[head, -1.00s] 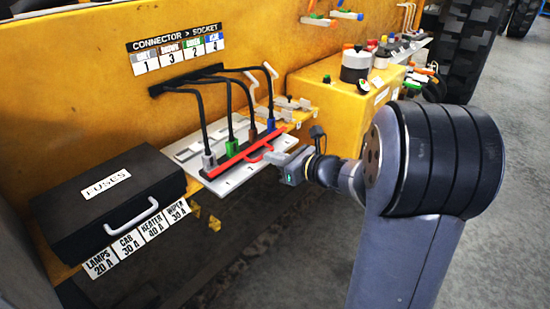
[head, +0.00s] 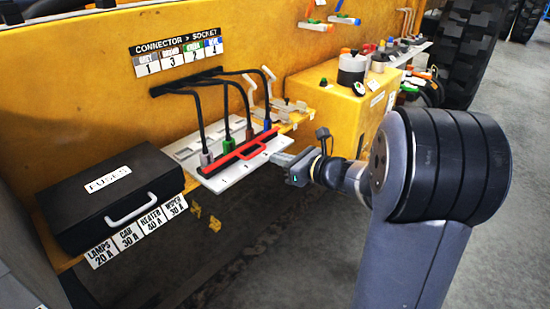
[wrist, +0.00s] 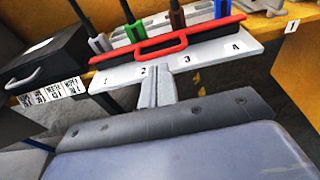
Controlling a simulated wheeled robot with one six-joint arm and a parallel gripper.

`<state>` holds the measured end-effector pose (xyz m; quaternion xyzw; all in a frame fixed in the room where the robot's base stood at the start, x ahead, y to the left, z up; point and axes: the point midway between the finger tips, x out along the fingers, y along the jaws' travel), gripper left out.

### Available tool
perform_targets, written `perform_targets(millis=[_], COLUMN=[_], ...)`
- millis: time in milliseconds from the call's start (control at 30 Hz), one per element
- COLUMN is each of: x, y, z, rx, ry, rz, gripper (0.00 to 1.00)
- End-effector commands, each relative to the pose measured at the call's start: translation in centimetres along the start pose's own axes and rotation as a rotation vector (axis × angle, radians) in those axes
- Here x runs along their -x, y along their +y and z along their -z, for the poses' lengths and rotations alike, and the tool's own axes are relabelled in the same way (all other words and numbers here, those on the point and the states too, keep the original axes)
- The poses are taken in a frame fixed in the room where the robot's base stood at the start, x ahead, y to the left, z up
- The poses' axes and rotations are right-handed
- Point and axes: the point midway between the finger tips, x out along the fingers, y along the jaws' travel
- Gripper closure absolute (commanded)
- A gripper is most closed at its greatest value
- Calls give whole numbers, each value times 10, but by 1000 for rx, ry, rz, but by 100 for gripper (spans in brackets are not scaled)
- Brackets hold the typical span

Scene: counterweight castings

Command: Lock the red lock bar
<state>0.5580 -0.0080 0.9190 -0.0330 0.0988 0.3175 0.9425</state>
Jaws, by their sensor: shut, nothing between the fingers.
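The red lock bar (head: 252,146) runs along the white socket plate (head: 226,182), in front of the row of plugged connectors. It also shows in the wrist view (wrist: 200,31), with its red handle loop (wrist: 147,44) toward me. Grey (head: 206,158), green (head: 230,146), brown (head: 249,134) and blue (head: 267,124) connectors stand upright behind it, above the numbers 1 to 4. My gripper (head: 275,158) is shut and empty at the plate's front edge. In the wrist view its fingertips (wrist: 157,72) are below the bar, between numbers 2 and 3, apart from the bar. Whether the bar is latched cannot be told.
A black fuse box (head: 110,195) with a handle stands left of the plate. Black cables hang above the connectors. The space in front of the plate is open.

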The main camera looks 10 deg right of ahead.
Motion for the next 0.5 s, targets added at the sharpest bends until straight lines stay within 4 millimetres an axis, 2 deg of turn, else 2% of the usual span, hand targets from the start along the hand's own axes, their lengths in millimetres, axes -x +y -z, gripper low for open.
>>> perform_targets(millis=[33,300,500], x=[12,60,85], y=[-2,-2,-1], z=[-2,-1,0], rx=[1,1,0], ry=[-2,0,1], rz=[7,7,6], gripper=[100,100,100])
